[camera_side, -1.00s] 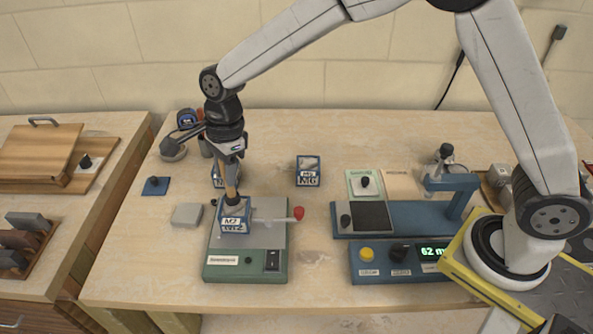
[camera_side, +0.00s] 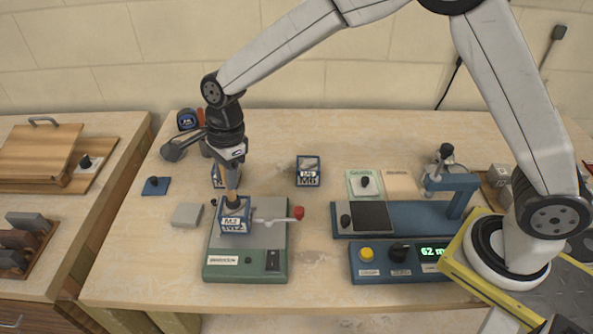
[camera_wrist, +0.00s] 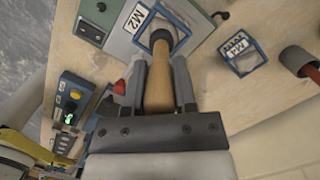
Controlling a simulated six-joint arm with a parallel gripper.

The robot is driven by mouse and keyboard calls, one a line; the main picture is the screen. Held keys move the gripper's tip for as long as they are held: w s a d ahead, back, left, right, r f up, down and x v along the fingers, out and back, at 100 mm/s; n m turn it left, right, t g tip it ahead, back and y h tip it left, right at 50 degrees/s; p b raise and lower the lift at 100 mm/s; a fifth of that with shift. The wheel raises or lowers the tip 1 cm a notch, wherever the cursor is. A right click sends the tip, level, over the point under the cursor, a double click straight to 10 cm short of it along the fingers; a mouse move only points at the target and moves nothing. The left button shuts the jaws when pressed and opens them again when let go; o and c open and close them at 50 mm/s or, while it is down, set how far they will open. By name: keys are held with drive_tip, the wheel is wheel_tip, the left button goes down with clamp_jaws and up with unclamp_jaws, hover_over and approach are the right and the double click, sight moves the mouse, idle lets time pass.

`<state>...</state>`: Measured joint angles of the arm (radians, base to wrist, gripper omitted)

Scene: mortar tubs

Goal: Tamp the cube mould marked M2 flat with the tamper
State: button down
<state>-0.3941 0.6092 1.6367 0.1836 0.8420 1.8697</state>
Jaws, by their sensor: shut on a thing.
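The cube mould marked M2 (camera_side: 236,226) is a blue-framed cube on the green-based machine (camera_side: 222,273). It also shows in the wrist view (camera_wrist: 134,19). My gripper (camera_side: 231,165) is above the mould, shut on the wooden handle of the tamper (camera_side: 231,182). In the wrist view, the two fingers of my gripper (camera_wrist: 158,82) sit on either side of the tamper handle (camera_wrist: 158,98). The tamper's dark head (camera_wrist: 160,38) is at the open top of M2. Its contact with the fill inside is hidden.
A lever with a red knob (camera_side: 298,213) reaches right from beside M2. Mould M6 (camera_side: 308,172) stands behind to the right. Another mould (camera_side: 217,180) is partly hidden behind my gripper. A blue scale (camera_side: 408,219) and a control box (camera_side: 372,268) stand to the right.

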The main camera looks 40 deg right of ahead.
drive_tip(key=shift+f, duration=0.6)
idle(1.2)
drive_tip(key=shift+r, duration=0.1)
drive_tip(key=shift+r, duration=1)
drive_tip(key=shift+f, duration=1.2)
idle(1.1)
drive_tip(key=shift+r, duration=0.1)
drive_tip(key=shift+r, duration=1)
drive_tip(key=shift+r, duration=3)
